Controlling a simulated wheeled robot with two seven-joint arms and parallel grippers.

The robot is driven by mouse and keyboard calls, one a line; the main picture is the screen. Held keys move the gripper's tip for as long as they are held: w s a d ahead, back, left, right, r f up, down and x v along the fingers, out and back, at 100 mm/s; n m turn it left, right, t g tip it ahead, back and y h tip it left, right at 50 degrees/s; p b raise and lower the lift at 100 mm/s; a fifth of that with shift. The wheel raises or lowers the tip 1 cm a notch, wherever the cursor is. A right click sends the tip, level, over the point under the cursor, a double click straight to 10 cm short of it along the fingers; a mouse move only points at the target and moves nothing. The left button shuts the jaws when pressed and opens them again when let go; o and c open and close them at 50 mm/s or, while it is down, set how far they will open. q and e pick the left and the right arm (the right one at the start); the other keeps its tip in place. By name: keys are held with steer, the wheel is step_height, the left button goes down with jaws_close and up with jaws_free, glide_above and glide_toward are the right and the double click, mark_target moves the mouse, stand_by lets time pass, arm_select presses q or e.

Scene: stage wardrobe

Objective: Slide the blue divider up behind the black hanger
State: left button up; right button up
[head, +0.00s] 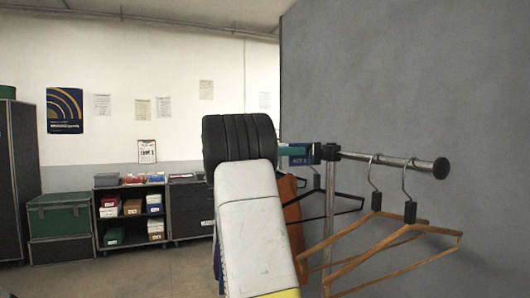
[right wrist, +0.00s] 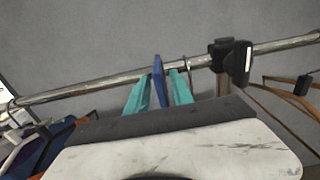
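The blue divider (head: 300,156) hangs on the rail just left of the black rail joint in the head view, with pale lettering on it. In the right wrist view the blue divider (right wrist: 159,82) stands edge-on between the teal fingers of my right gripper (right wrist: 160,92). Narrow gaps show on both sides, so the gripper looks open around it. In the head view my right gripper (head: 285,150) is mostly hidden behind its own wrist. The black hanger (head: 342,204) hangs just right of the divider; its hook (right wrist: 188,67) shows beside the right finger. My left gripper is out of view.
The chrome rail (head: 385,160) ends in a black cap (head: 441,168). Wooden hangers (head: 405,229) hang right of the black rail joint (head: 327,152). An orange garment (head: 291,207) hangs left of the black hanger. A grey wall (head: 410,80) stands close behind the rail.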

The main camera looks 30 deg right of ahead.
steer(key=shift+a, duration=0.1)
steer(key=a, duration=0.7)
steer(key=shift+w+a, duration=0.3)
steer(key=shift+w, duration=0.15)
